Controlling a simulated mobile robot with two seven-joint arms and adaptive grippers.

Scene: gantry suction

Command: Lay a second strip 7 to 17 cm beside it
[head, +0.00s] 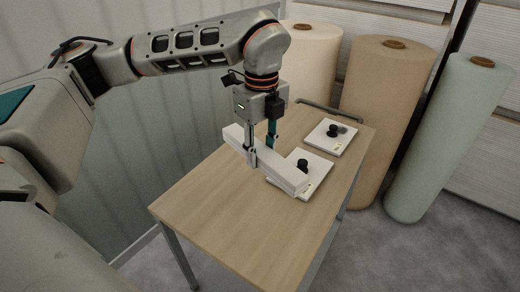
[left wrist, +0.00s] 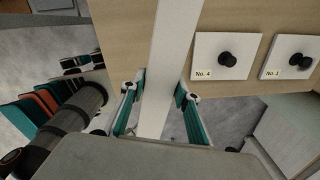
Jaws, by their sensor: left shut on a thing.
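A long white strip (head: 288,174) lies slantwise across the head view over the wooden table (head: 205,200). My left gripper (head: 261,147) points down and is shut on the strip's middle, with a finger on each side. In the left wrist view the strip (left wrist: 174,50) runs between the fingers (left wrist: 160,92) and reaches past the table's edge. Whether the strip touches the table is unclear. No second strip is visible. My right gripper is not in view.
Two white plates with black knobs lie on the table: the nearer plate (head: 318,166), partly hidden by the strip, and the farther plate (head: 343,140). One reads "No. 4" (left wrist: 203,73). Large upright rolls (head: 385,95) stand behind. The table's near left part is bare.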

